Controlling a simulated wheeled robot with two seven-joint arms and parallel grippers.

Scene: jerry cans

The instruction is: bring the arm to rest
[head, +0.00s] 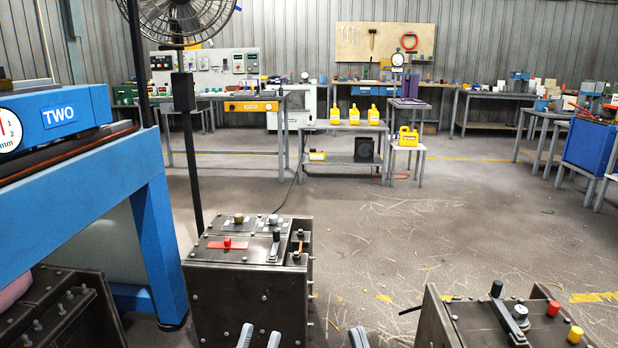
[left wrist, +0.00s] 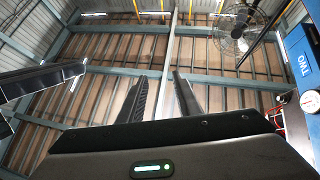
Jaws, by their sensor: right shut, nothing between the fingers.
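My left gripper (head: 260,338) shows at the bottom edge of the head view as two grey fingertips with a gap between them. In the left wrist view its two dark fingers (left wrist: 160,90) stand apart, with nothing between them, against the roof beams. My right gripper (head: 358,338) shows as a single grey tip at the bottom edge of the head view; it is shut and empty. The rest of both arms is out of the head view.
A dark metal cabinet (head: 250,290) with knobs stands just ahead; another (head: 480,325) is at lower right. A blue machine (head: 85,230) fills the left. Yellow jerry cans (head: 373,115) stand on a far bench, another (head: 408,136) on a stool.

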